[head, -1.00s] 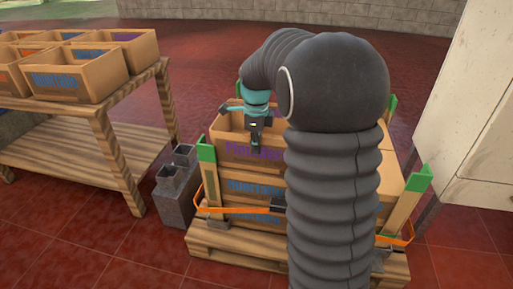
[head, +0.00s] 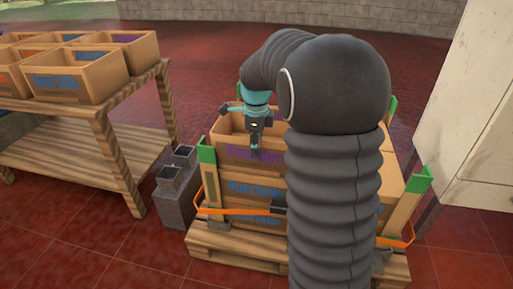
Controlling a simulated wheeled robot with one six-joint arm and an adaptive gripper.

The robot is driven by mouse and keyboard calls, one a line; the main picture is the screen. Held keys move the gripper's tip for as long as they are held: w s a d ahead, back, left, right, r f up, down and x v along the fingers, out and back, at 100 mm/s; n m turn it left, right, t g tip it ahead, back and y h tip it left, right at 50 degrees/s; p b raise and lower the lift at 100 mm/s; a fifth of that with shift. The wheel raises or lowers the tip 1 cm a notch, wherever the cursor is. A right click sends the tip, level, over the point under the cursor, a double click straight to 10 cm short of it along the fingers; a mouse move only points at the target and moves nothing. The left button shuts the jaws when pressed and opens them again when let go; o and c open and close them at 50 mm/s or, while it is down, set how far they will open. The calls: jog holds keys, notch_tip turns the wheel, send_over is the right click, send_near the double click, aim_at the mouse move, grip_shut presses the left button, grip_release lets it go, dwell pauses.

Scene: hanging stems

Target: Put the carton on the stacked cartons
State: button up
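A brown open-topped carton with purple lettering (head: 236,152) sits at the top of the stacked cartons (head: 240,189), at the front left of the stack. The cartons below it carry blue lettering. My gripper (head: 256,148) points down at this carton's near wall, with one dark finger in front of the wall. The other finger is hidden, so I cannot tell whether the gripper is closed on the wall. My arm hides the right part of the carton and much of the stack.
The stack stands on a wooden pallet (head: 225,243) with green-topped corner posts (head: 207,165) and an orange strap (head: 235,211). A wooden table (head: 120,135) with several open cartons (head: 85,78) is at left. Grey blocks (head: 177,190) stand between. A white cabinet (head: 480,110) is at right.

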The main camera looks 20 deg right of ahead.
notch_tip(320, 180, up, 10)
jog(key=shift+r+p, duration=0.2)
jog(key=shift+p, duration=0.75)
jog(key=s+a+r+n+t, duration=0.1)
jog(key=s+a+r+n, duration=0.15)
jog(key=s+n, duration=0.4)
jog(key=s+a+r+n+t, duration=0.1)
jog(key=s+a+n+t, duration=0.15)
jog(key=s+n, duration=0.35)
jog(key=s+a+f+n+t, duration=0.1)
jog(key=s+a+f+n, duration=0.1)
jog(key=s+n, duration=0.4)
jog(key=s+a+f+n+t, duration=0.1)
jog(key=s+a+f+n, duration=0.1)
jog(key=s+n, duration=0.4)
jog(key=shift+s+f, duration=0.8)
jog(key=shift+s, duration=0.3)
jog(key=shift+a+r, duration=0.1)
